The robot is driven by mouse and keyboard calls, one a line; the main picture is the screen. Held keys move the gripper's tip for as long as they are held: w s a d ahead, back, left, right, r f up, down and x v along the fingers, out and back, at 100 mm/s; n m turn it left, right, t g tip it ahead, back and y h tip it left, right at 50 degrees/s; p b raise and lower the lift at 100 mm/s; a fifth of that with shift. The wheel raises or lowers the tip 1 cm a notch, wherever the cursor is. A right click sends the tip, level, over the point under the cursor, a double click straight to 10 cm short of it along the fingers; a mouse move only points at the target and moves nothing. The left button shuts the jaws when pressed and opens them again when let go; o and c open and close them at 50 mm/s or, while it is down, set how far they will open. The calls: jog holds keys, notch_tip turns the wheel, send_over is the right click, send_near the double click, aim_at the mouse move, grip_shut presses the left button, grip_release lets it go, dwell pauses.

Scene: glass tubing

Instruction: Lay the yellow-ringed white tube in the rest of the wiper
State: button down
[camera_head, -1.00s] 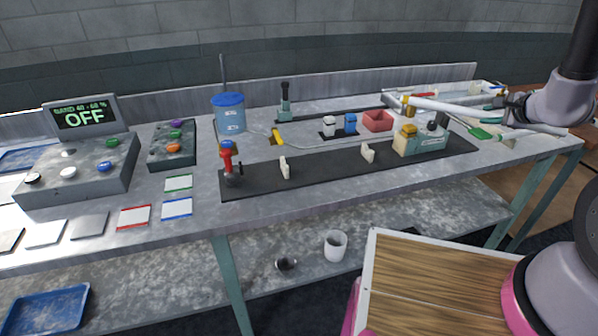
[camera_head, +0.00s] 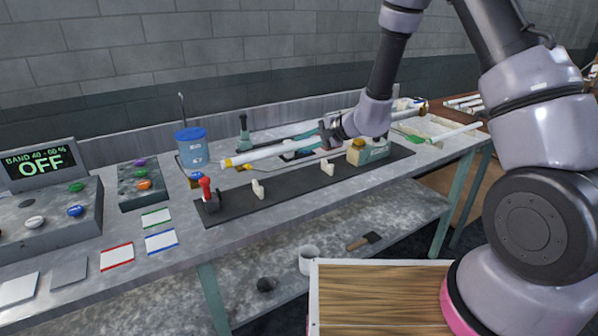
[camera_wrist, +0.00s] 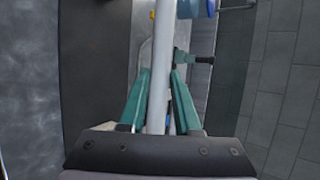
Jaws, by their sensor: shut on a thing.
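My gripper (camera_head: 326,137) is shut on the white tube (camera_head: 275,150). Its teal fingers (camera_wrist: 160,80) close around the tube (camera_wrist: 165,50) in the wrist view. The tube is held roughly level above the bench, its yellow-ringed end (camera_head: 228,162) pointing left, near the blue-lidded container. The wiper appears to be the assembly on the long black base (camera_head: 290,194), with two cream upright supports (camera_head: 258,189) (camera_head: 328,167). The tube appears behind and above these supports in the head view, apart from them.
A red-topped device (camera_head: 206,194) stands at the base's left end, and a beige and green unit (camera_head: 368,151) at its right. The blue-lidded container (camera_head: 192,148) stands behind. A control box with an OFF display (camera_head: 40,165) is at left. Coloured cards lie in front.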

jog(key=shift+d+f, duration=0.1)
jog(key=shift+f, duration=3.8)
jog(key=shift+f, duration=0.1)
jog(key=shift+w+f, duration=0.1)
jog(key=shift+f, duration=0.25)
jog(key=c, duration=0.6)
grip_release()
jog(key=shift+r, duration=0.1)
